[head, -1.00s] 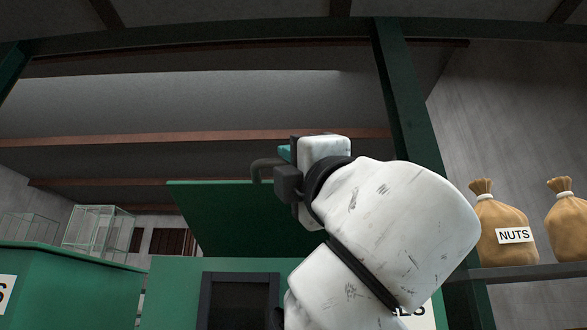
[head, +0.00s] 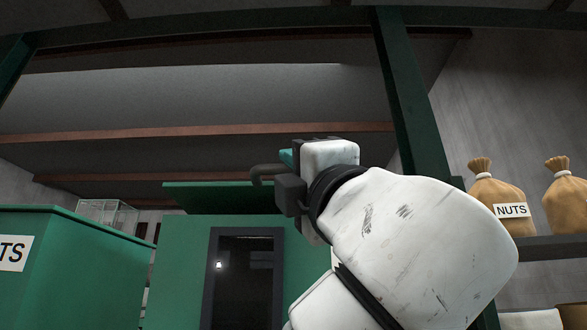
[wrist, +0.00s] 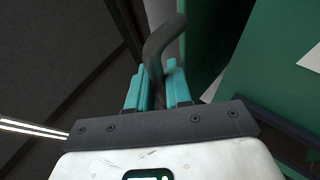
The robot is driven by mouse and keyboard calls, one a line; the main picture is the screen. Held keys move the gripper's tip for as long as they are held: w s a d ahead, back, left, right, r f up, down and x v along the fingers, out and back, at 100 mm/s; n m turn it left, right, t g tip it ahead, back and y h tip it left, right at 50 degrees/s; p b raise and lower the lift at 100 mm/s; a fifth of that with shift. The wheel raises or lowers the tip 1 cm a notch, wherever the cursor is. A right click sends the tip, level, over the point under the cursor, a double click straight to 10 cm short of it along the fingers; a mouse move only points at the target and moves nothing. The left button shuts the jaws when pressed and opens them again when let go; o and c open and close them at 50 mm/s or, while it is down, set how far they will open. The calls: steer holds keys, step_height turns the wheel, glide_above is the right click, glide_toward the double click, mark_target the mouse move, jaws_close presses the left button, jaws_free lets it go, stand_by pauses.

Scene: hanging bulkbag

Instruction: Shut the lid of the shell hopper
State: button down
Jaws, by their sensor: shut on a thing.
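The green shell hopper (head: 180,265) stands in the middle of the head view with a dark-framed opening (head: 245,280) in its front. Its lid (head: 215,200) shows as a narrow green band above the hopper, seen at a shallow angle and still raised at its near edge. A dark bent handle (head: 262,171) stands at the lid's right part. My gripper (head: 286,158) is shut on this handle; in the wrist view the teal fingers (wrist: 158,88) flank the handle (wrist: 160,48). My arm hides the right side of the hopper and lid.
Another green hopper (head: 85,265) with a partly seen label stands at the left. A green post (head: 408,95) rises behind my arm. Sacks, one labelled NUTS (head: 497,195), sit on a shelf (head: 550,247) at the right. A wire crate (head: 105,214) stands far left.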

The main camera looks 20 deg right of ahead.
steer(key=c, duration=1.4)
jaws_free()
steer(key=shift+w, duration=0.1)
steer(key=s+d+f, duration=0.1)
steer(key=s, duration=0.6)
steer(key=s+d+f+b, duration=0.1)
steer(key=s+d+f, duration=0.1)
steer(key=s, duration=0.6)
steer(key=shift+s+b, duration=0.3)
steer(key=shift+f, duration=0.1)
